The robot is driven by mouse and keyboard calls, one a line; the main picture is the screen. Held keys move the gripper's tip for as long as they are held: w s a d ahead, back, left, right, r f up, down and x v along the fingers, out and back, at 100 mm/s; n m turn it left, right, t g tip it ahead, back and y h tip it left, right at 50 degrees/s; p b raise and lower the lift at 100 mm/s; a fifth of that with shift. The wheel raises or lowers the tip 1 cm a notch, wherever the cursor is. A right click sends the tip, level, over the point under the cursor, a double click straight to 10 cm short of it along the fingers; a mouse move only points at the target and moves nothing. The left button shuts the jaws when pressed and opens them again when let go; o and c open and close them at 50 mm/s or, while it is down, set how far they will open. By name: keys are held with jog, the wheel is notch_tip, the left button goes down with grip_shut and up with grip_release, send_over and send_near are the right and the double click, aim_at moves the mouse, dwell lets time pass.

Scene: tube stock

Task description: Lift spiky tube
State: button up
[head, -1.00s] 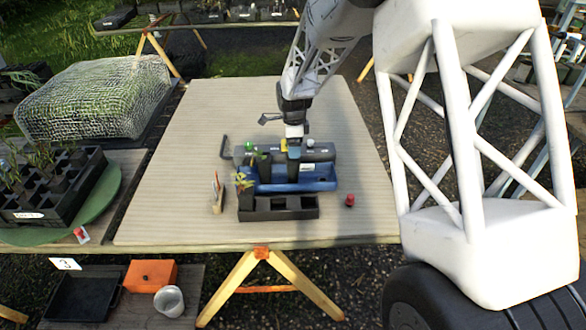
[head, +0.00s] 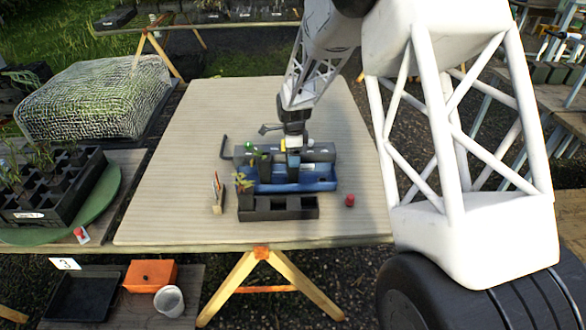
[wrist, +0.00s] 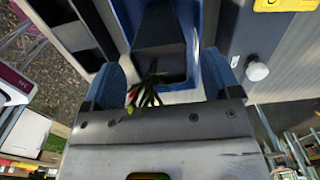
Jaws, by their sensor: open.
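In the wrist view a dark square tube (wrist: 163,66) stands between my blue fingertips, with a thin, spiky green and reddish plant (wrist: 147,92) at its near side. My gripper (wrist: 160,82) is open, with a finger on each side and gaps visible. In the head view my gripper (head: 293,161) points down over the blue tray (head: 315,186). Another dark tube (head: 263,168) stands in that tray to its left. A leafy plant (head: 243,182) rises at the left end of the black rack (head: 280,209). Which plant is the spiky tube's is unclear in the head view.
A grey cylinder (head: 322,153) lies behind the blue tray. A red-capped item (head: 350,201) stands right of the black rack, and a small label holder (head: 217,195) stands left. A white knob (wrist: 257,71) shows right of my fingers. The rear tabletop (head: 230,105) is clear.

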jog(key=shift+w+f, duration=0.1)
jog(key=shift+f, duration=1.85)
jog(key=shift+c, duration=0.5)
jog(key=c, duration=1)
jog(key=shift+r, duration=0.15)
jog(key=shift+r, duration=4.9)
